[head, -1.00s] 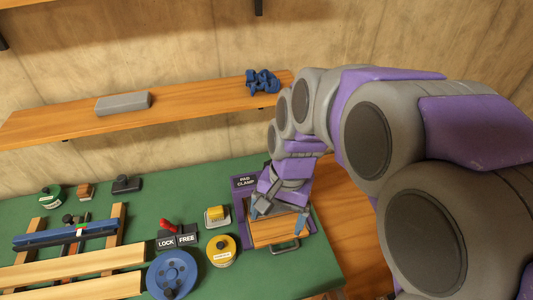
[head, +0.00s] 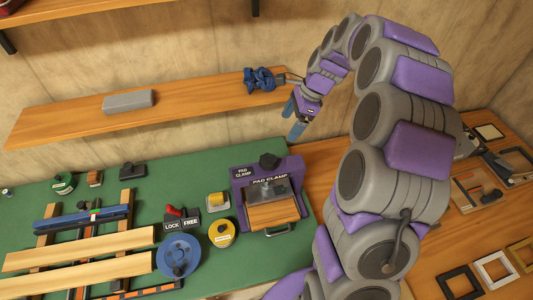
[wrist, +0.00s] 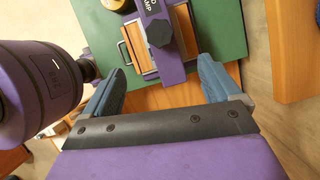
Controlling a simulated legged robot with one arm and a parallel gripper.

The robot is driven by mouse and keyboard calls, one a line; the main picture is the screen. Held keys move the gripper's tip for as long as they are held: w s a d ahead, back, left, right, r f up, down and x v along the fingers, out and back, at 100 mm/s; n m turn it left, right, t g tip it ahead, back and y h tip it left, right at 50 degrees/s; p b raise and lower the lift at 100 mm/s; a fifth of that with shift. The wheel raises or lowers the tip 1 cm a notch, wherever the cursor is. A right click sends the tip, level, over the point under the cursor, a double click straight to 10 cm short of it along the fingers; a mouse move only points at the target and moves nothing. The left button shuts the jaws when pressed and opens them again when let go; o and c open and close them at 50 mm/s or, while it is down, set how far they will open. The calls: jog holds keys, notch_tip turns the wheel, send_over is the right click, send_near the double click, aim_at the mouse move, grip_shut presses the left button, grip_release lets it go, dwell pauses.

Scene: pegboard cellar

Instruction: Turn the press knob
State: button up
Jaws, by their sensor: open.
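The press is a purple frame labelled PAD CLAMP (head: 268,181) at the right end of the green bench mat. A black knob (head: 268,160) sits on its top. Below its crossbar are a grey pad and a wooden block (head: 273,214). My gripper (head: 293,118) is raised above and to the right of the press, apart from the knob, with its blue fingers pointing down. In the wrist view my gripper (wrist: 160,86) is open and empty.
A shelf (head: 190,108) with a grey block (head: 128,102) and a blue tangled item (head: 258,79) runs behind, close to my gripper. A LOCK/FREE lever (head: 182,216), yellow tape (head: 222,233) and a blue wheel (head: 178,256) stand left of the press. Frames lie far right.

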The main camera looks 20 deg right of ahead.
notch_tip(320, 180, down, 3)
send_over(269, 159)
jog(key=d, duration=0.1)
jog(key=f, duration=0.7)
jog(key=shift+s+d+f+b, duration=0.1)
jog(key=shift+s+f+b, duration=0.1)
jog(key=shift+f+b, duration=0.15)
jog(key=f, duration=0.5)
jog(key=shift+w+d, duration=0.1)
jog(key=shift+w, duration=0.1)
jog(key=shift+a+f, duration=0.2)
jog(key=shift+a, duration=0.8)
jog(key=c, duration=0.3)
jog(key=shift+d, duration=0.65)
jog(key=c, duration=0.4)
jog(key=shift+a+r, duration=0.1)
jog(key=c, duration=0.3)
